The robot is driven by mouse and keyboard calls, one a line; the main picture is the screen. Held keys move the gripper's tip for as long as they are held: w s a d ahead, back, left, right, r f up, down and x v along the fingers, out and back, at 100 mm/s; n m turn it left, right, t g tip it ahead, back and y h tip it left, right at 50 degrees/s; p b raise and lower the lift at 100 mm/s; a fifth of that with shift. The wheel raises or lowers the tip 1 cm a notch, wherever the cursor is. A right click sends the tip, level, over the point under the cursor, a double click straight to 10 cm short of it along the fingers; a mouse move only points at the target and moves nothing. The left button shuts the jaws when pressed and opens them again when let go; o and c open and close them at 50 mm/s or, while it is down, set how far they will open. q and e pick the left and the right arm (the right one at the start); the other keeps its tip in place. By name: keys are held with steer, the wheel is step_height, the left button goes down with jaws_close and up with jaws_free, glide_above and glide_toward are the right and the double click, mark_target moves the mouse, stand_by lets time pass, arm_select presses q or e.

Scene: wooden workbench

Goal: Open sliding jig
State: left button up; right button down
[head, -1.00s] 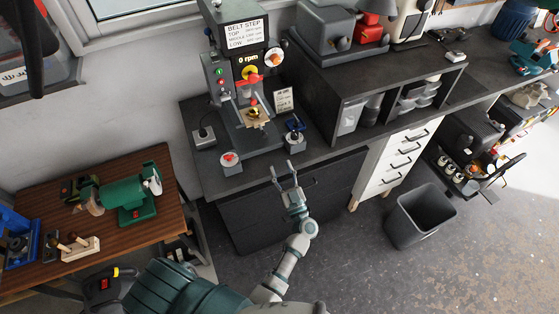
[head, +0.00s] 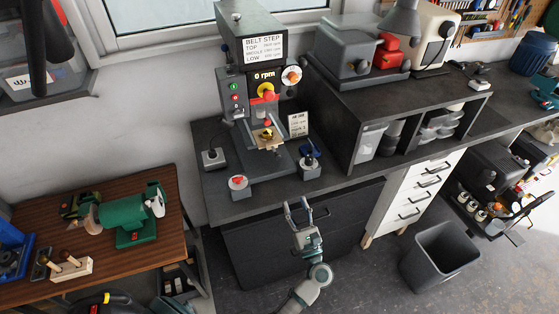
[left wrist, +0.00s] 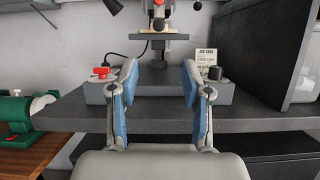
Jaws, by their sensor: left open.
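A drill press (head: 262,85) stands on the dark bench, with a small tan and gold piece (head: 267,138) at its work table. I cannot tell which part is the sliding jig. My left gripper (head: 298,207) is open and empty, just in front of the bench edge. In the left wrist view its blue-padded fingers (left wrist: 160,75) are spread apart, facing the press table (left wrist: 165,45). My right gripper is not in view.
A wooden table (head: 120,258) with a green machine (head: 128,216) stands at the left. A black shelf unit (head: 385,105) bounds the bench at the right. White drawers (head: 415,195) and a grey bin (head: 440,258) stand lower right. Floor is clear before the bench.

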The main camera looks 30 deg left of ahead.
arm_select(q)
steer(key=p, duration=0.2)
glide_toward(278, 159)
steer(key=p+x, duration=0.3)
steer(key=x, duration=0.7)
steer(key=shift+d+r, duration=0.15)
steer(key=shift+w+a, duration=0.25)
steer(key=shift+a, duration=0.25)
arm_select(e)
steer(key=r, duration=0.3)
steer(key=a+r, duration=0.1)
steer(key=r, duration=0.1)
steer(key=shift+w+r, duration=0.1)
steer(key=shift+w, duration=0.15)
arm_select(q)
steer(key=shift+c, duration=0.2)
steer(key=shift+d, duration=0.2)
jaws_close()
